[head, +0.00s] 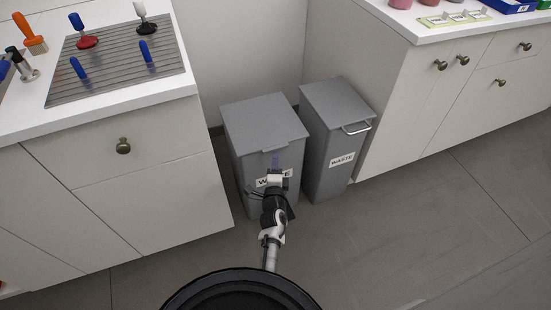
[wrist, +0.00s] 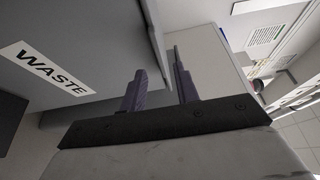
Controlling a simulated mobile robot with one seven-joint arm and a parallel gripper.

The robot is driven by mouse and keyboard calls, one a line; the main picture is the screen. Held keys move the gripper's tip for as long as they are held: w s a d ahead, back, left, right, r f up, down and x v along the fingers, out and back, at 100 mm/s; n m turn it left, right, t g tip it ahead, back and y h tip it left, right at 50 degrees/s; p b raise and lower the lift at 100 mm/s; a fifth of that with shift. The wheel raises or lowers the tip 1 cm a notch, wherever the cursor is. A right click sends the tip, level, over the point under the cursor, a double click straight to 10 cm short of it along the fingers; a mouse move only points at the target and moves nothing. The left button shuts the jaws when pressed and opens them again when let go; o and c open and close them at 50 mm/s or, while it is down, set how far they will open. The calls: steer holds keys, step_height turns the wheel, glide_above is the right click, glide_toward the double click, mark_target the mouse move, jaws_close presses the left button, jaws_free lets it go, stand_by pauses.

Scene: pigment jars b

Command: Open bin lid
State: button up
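Two grey bins with flat lids stand side by side on the floor, both lids down. The left bin (head: 242,160) has a plain lid (head: 262,118) with a small front lip (head: 276,148). My arm partly hides its WASTE label, which shows in the wrist view (wrist: 48,68). The narrower right bin (head: 326,178) has a lid (head: 336,101) with a metal bar handle (head: 356,128). My gripper (head: 275,161) is in front of the left bin, close below its lip. In the wrist view the gripper (wrist: 162,76) shows two parted fingers with nothing clearly between them. Contact with the lip cannot be told.
A white cabinet (head: 150,150) with a worktop stands left of the bins. Another cabinet (head: 440,85) stands to their right. The floor (head: 400,210) in front of the right bin is clear.

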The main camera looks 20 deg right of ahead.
steer(key=shift+b+x, duration=1)
steer(key=shift+x, duration=1.45)
jaws_close()
